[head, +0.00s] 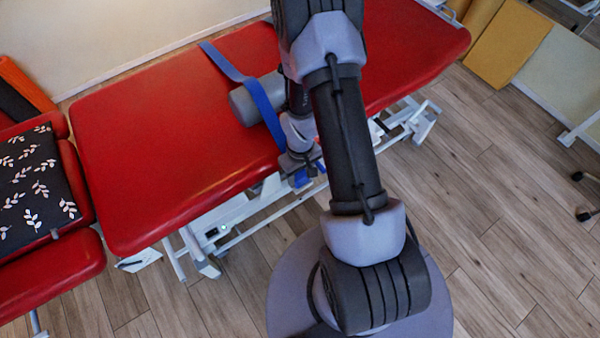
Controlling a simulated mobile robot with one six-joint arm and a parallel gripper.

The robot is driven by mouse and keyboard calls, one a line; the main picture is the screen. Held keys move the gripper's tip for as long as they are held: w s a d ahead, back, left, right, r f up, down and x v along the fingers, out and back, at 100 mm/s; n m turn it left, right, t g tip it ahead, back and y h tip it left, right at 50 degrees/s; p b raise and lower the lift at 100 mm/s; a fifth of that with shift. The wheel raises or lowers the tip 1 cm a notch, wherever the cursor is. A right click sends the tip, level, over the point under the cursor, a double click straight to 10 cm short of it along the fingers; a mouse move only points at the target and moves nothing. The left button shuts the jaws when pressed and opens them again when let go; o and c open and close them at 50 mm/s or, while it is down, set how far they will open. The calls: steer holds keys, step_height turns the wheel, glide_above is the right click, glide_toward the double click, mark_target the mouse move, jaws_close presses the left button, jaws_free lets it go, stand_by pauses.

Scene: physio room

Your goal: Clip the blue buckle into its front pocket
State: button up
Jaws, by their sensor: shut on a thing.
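A blue strap (262,100) lies over the red treatment table (150,130) and around a grey roll (243,104). My gripper (300,165) is at the table's front edge, beside the near end of the strap, and is shut on a small blue piece, the blue buckle (302,179). The buckle is small and partly covered by my gripper. The front pocket cannot be made out; my wrist and arm cover that part of the table edge. Whether the buckle touches the pocket cannot be told.
A red chair with a leaf-patterned black cushion (38,185) stands at the left. The table's white metal frame (235,215) shows below the edge. Yellow boards (507,43) lean at the top right.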

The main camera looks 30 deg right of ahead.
steer(key=shift+f, duration=0.15)
steer(key=o, duration=1.5)
step_height(320, 180, up, 17)
steer(key=p, duration=0.7)
steer(key=shift+r+p, duration=0.2)
steer(key=shift+p, duration=0.15)
